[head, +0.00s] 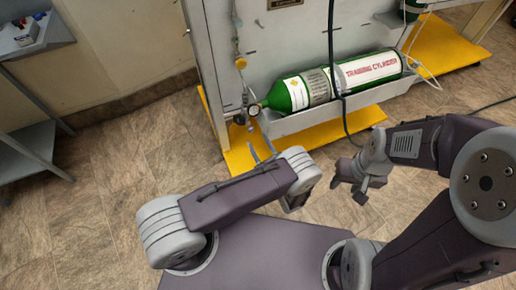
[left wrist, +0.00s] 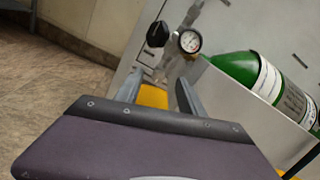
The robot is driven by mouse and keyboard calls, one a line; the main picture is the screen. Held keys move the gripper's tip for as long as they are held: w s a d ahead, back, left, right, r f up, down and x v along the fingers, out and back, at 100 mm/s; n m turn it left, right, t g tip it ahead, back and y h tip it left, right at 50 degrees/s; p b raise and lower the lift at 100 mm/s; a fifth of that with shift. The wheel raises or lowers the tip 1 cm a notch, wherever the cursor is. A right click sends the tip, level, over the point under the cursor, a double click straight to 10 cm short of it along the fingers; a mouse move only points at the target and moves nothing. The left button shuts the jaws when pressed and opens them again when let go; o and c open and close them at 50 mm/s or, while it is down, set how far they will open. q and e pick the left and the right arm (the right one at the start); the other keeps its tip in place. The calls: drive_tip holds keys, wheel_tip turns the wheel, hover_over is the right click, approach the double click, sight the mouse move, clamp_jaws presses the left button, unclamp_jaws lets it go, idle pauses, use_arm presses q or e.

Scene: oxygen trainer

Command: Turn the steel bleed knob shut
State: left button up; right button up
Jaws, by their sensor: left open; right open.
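A green training cylinder (head: 330,84) lies on its side in a grey trough on the panel. At its neck end is a round gauge (head: 253,110), also in the left wrist view (left wrist: 190,41). A dark knob (left wrist: 158,34) sits left of the gauge, and it also shows in the head view (head: 239,119). I cannot clearly pick out a steel bleed knob near the gauge. My left gripper (head: 262,150) is open and empty, in front of and below the gauge, apart from it. Its fingers show in the left wrist view (left wrist: 158,92). My right gripper (head: 348,190) is open and empty, away from the fittings.
The grey panel (head: 222,60) stands on a yellow base (head: 240,158). A dark hose (head: 332,40) hangs down over the cylinder. The trough's front wall (left wrist: 232,102) is right of my left fingers. A shelf unit (head: 30,100) stands at far left; the floor between is clear.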

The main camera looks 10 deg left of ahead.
sight(252, 131)
use_arm(q)
drive_tip(key=shift+m+t+h, duration=0.3)
drive_tip(key=shift+m+h, duration=0.1)
drive_tip(key=w+a+f+b, duration=0.1)
drive_tip(key=w, duration=0.1)
drive_tip(key=w+a+b, duration=0.1)
drive_tip(key=w, duration=0.1)
drive_tip(key=w+a+f, duration=0.1)
drive_tip(key=w, duration=0.1)
drive_tip(key=shift+a+f+b, duration=0.3)
drive_tip(key=shift+b, duration=0.1)
drive_tip(key=shift+w+a+r, duration=0.1)
drive_tip(key=shift+w+a, duration=0.1)
drive_tip(key=shift+w, duration=0.1)
use_arm(e)
wheel_tip(252, 131, down, 4)
drive_tip(key=shift+a+f, duration=0.1)
use_arm(q)
clamp_jaws()
